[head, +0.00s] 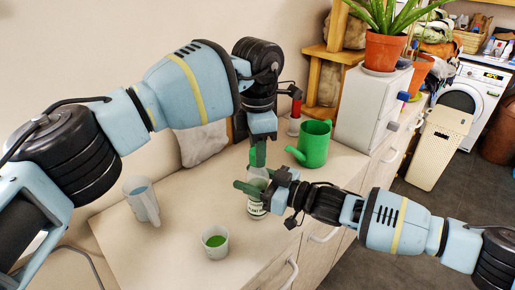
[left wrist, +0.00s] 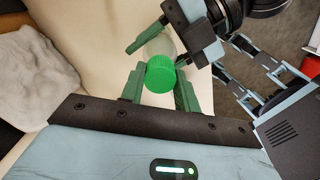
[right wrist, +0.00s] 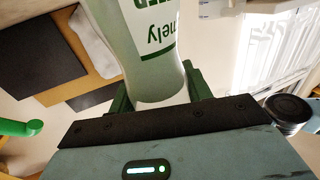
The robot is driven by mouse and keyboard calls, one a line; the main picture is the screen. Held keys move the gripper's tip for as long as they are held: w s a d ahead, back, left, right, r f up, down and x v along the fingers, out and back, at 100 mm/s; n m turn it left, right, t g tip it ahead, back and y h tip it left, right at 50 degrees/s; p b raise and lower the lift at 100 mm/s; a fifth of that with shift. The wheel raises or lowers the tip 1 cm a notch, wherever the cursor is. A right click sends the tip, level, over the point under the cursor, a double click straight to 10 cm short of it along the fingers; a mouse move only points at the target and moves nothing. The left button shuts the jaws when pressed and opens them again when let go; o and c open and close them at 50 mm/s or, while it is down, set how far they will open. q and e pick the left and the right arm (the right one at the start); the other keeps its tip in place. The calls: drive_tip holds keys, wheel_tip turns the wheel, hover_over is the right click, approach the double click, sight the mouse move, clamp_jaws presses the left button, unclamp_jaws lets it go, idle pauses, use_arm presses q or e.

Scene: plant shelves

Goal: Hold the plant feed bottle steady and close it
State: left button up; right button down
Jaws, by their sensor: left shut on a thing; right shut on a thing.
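The plant feed bottle (head: 256,207) is pale and translucent with a printed label, standing upright on the worktop. My right gripper (head: 262,186) is shut around its body from the right. In the right wrist view the bottle (right wrist: 150,50) fills the space between the fingers. My left gripper (head: 258,155) points down over the bottle's top. In the left wrist view its fingers are shut on the green cap (left wrist: 160,76), which lies in line with the bottle top. Whether the cap is seated on the neck I cannot tell.
A cup with green liquid (head: 215,241) stands in front of the bottle, left of it. A clear jug (head: 141,200) stands further left. A green watering can (head: 313,145) is behind to the right. A white cabinet (head: 365,108) carries a potted plant (head: 384,50).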

use_arm(q)
drive_tip(key=m, duration=0.6)
drive_tip(key=shift+m, duration=0.4)
drive_tip(key=o, duration=1.1)
drive_tip(key=shift+r, duration=2.25)
drive_tip(key=shift+c, duration=0.3)
